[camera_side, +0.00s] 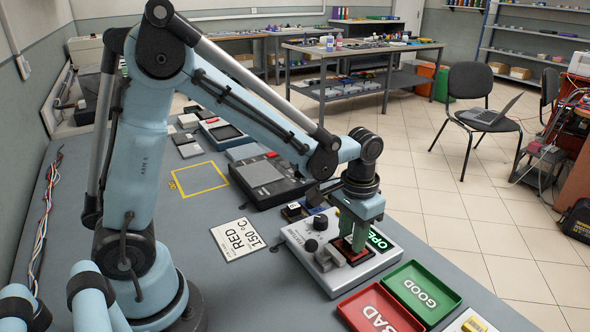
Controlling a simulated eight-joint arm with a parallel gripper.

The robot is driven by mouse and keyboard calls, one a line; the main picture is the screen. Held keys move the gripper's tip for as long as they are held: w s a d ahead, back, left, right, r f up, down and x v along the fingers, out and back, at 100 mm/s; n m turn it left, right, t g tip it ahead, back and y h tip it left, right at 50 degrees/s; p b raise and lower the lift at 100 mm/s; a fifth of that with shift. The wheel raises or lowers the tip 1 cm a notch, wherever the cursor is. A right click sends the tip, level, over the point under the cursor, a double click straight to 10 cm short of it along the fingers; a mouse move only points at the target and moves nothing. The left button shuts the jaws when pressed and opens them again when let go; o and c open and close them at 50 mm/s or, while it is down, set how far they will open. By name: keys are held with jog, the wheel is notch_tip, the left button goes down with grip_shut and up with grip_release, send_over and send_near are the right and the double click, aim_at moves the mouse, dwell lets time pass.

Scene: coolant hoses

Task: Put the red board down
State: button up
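The red board (348,246) is a small red piece at the front of a white test device (305,240), low between my gripper's fingers. My gripper (352,244) points straight down over the device, with its greenish fingers reaching to the board. The fingers hide part of the board. I cannot tell whether they press on it or whether the board rests on the device.
A red tray (362,301) marked BAD and a green tray (407,274) marked GOOD stand right of the device. A card (238,239) reads RED 150 °C. A dark instrument (268,178) stands behind. A yellow outlined square (200,179) on the bench is empty.

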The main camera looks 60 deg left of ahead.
jog(key=shift+o, duration=1.4)
notch_tip(320, 180, up, 12)
jog(key=s+a+f+t, duration=0.2)
jog(key=s+a+t, duration=0.2)
jog(key=s+t, duration=0.3)
jog(key=shift+s+f, duration=0.4)
jog(key=shift+s, duration=0.55)
jog(key=shift+a, duration=0.1)
